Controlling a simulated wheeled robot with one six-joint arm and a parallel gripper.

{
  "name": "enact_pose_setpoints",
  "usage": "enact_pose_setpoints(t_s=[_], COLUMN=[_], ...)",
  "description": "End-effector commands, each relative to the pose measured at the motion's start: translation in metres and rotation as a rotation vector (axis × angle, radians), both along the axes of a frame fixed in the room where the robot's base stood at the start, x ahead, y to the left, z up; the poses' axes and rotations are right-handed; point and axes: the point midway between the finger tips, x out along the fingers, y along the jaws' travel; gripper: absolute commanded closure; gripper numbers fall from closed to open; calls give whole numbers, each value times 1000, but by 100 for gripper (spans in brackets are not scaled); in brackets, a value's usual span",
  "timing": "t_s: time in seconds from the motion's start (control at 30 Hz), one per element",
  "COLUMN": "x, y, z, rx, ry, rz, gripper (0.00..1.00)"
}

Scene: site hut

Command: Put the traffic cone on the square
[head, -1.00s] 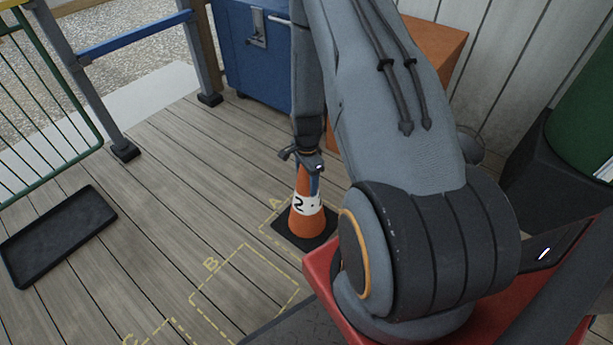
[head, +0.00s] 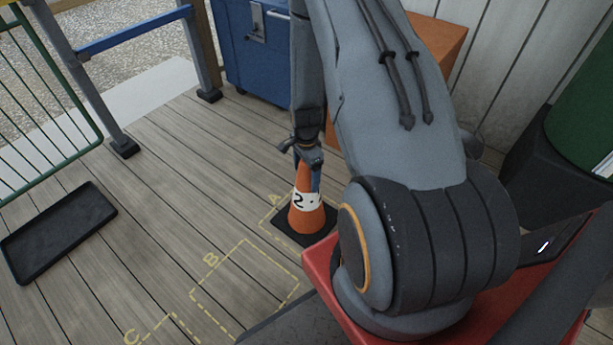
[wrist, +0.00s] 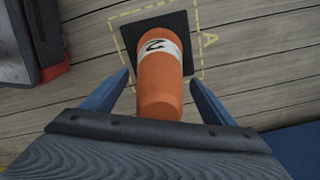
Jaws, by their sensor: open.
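An orange traffic cone (head: 305,215) with a white band marked 2 and a black square base stands upright on the floor. Its base lies within the dashed yellow square marked A (head: 270,222), and the wrist view shows the same square A (wrist: 200,60) around the base. My gripper (head: 308,152) is at the top of the cone. In the wrist view the cone (wrist: 160,85) stands between the two open blue fingers (wrist: 158,85), with a gap on each side. The cone's tip is partly hidden by my gripper in the head view.
Dashed squares B (head: 245,290) and C (head: 170,325) lie empty on the boards to the front left. A black tray (head: 60,235) lies at left. A blue chest (head: 255,60) and an orange box (head: 435,40) stand behind.

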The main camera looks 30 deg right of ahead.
Motion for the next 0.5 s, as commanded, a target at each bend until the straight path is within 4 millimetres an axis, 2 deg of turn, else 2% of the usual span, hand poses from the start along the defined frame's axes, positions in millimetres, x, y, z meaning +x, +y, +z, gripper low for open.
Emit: enact_pose_setpoints(t_s=[0.03, 0.3, 0.5], x=[0, 0, 0], y=[0, 0, 0], z=[13, 69, 97], rx=[-1, -1, -1], ry=[-2, -3, -2], rz=[0, 0, 0], gripper=[21, 21, 21])
